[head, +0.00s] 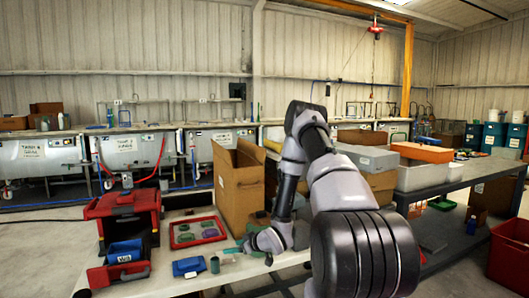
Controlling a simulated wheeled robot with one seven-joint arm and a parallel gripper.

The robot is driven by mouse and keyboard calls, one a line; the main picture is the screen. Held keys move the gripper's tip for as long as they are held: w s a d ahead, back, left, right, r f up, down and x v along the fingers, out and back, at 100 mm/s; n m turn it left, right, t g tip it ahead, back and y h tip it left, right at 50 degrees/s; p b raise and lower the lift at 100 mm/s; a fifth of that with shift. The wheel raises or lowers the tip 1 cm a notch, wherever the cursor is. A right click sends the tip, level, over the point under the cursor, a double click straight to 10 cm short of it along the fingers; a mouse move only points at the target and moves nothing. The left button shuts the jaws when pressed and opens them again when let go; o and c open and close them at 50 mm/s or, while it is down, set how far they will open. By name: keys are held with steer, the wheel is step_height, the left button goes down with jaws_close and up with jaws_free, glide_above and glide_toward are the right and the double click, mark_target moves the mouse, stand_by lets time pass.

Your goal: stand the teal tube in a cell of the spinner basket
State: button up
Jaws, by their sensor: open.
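My gripper (247,246) is low over the pale table, at the end of my grey arm. Its jaws are open, though the fingers are small and partly hidden by the wrist. A small teal piece (231,250), apparently the teal tube, lies at the fingertips, left of the wrist. I cannot tell whether the fingers touch it. No spinner basket with cells can be made out clearly. A red tray (173,241) holding green and purple round pieces lies left of and behind the gripper.
A small blue-grey cylinder (215,264) and a blue packet (186,267) lie near the table's front. A red toolbox (128,210) stands at left. An open cardboard box (238,185) rises close behind my gripper. Grey and orange bins (422,152) stand at right.

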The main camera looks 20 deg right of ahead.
steer(key=s+d+r+m+g+h, duration=0.1)
steer(key=d+r+m+h, duration=0.15)
steer(key=r, duration=1.05)
steer(key=d+r+m+h, duration=0.1)
steer(key=d+r+h, duration=0.25)
steer(key=r, duration=0.85)
steer(key=s+a+r+m+g, duration=0.1)
steer(key=s+r+m, duration=0.4)
steer(key=s+r, duration=1.1)
steer(key=shift+s+a+r+g, duration=0.25)
steer(key=shift+s+g, duration=0.1)
steer(key=shift+g, duration=0.05)
steer(key=shift+o, duration=0.4)
steer(key=s+a+r+m+y, duration=0.1)
steer(key=s+a+r, duration=0.1)
steer(key=s, duration=0.5)
steer(key=s+a+r+m+y, duration=0.1)
steer(key=s+a+r, duration=0.1)
steer(key=s, duration=0.5)
steer(key=shift+s+a+r+g, duration=0.15)
steer(key=shift+a+r+g, duration=0.05)
steer(key=shift+a+g, duration=0.1)
steer(key=shift+s+a, duration=0.15)
steer(key=shift+s, duration=0.2)
steer(key=c, duration=0.4)
steer(key=shift+c, duration=0.2)
